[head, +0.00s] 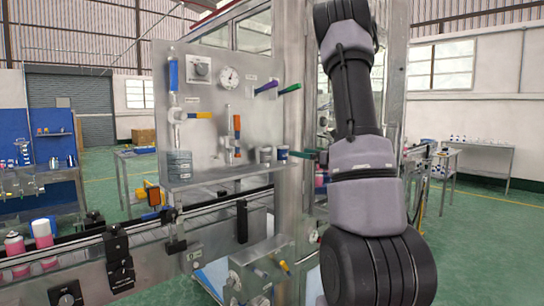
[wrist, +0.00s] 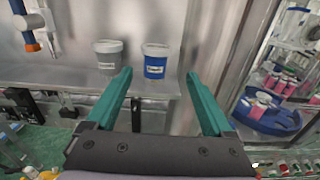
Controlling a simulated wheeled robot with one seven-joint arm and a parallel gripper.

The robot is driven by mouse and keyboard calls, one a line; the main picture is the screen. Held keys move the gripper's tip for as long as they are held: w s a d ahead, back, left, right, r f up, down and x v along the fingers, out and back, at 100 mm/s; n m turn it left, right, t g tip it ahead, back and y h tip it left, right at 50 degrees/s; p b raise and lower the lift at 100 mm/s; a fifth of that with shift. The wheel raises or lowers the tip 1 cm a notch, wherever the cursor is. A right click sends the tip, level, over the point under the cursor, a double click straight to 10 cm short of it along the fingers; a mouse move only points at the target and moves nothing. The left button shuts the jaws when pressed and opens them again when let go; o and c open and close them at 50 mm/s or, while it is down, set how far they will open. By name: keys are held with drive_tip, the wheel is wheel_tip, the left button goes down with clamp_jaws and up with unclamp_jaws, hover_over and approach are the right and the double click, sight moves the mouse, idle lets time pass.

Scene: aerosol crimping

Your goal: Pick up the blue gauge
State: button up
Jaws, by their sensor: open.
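The blue gauge (wrist: 155,68) appears to be the small blue cup with a pale rim and a white label, upright on a metal shelf (wrist: 75,85). In the head view the blue gauge (head: 282,154) stands near the shelf's right end. My gripper (wrist: 160,76) is open and empty, with its two teal fingers pointing toward the shelf. In the wrist view the blue gauge shows between the fingertips, apart from both. In the head view only some teal of my gripper (head: 308,155) shows, just right of the blue gauge; my arm hides the rest.
A similar grey cup (wrist: 109,60) stands close left of the blue gauge. A metal panel (wrist: 140,18) rises behind the shelf. An upright post (head: 293,110) is at the right. Grey stacked rings (head: 179,165) stand at the shelf's left. Green-handled and purple-handled tools stick out above.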

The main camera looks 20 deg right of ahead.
sight(286, 150)
drive_tip(key=x, duration=1)
drive_tip(key=shift+a+f, duration=0.1)
drive_tip(key=shift+a, duration=0.3)
clamp_jaws()
